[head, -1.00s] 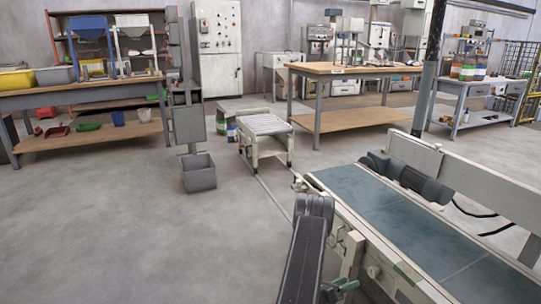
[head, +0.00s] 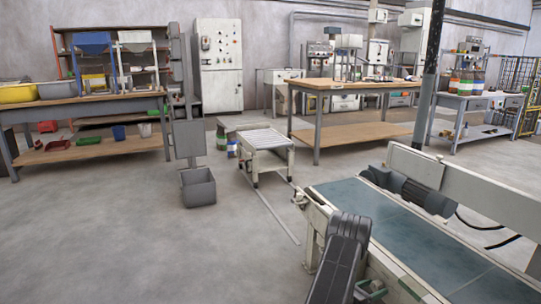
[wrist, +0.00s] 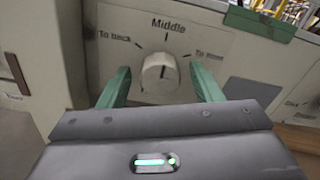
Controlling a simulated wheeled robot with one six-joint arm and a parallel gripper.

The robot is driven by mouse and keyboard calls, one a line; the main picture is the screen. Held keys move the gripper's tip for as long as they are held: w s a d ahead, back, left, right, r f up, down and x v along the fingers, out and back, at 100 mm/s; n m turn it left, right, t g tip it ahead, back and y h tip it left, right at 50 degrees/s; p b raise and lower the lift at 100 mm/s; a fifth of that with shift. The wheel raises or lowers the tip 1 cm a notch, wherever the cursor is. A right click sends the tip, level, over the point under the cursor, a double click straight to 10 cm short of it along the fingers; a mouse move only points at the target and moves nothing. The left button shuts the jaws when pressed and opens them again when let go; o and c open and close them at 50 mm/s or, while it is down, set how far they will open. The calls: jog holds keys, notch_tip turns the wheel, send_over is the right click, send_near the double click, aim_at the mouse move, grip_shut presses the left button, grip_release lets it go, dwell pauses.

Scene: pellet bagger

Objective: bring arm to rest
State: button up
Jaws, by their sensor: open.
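My dark grey arm (head: 340,258) reaches up from the bottom of the head view, in front of the near side of the conveyor. A green part of my gripper (head: 370,289) shows low beside it, mostly hidden. In the wrist view my gripper (wrist: 160,70) has its two green fingers apart, with nothing held. A round pale knob (wrist: 160,73) shows between the fingers on a panel marked "Middle" at the top, its pointer near that mark. Whether the fingers touch the knob I cannot tell.
The blue-belted conveyor (head: 400,225) fills the lower right. Workbenches (head: 85,103) line the back. The floor at left is clear.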

jog(key=m+p, duration=0.1)
jog(key=m, duration=0.4)
jog(key=shift+s+a, duration=0.1)
jog(key=shift+a, duration=0.1)
jog(key=p+v, duration=0.3)
jog(key=v, duration=0.8)
jog(key=shift+a, duration=0.35)
jog(key=shift+s, duration=0.1)
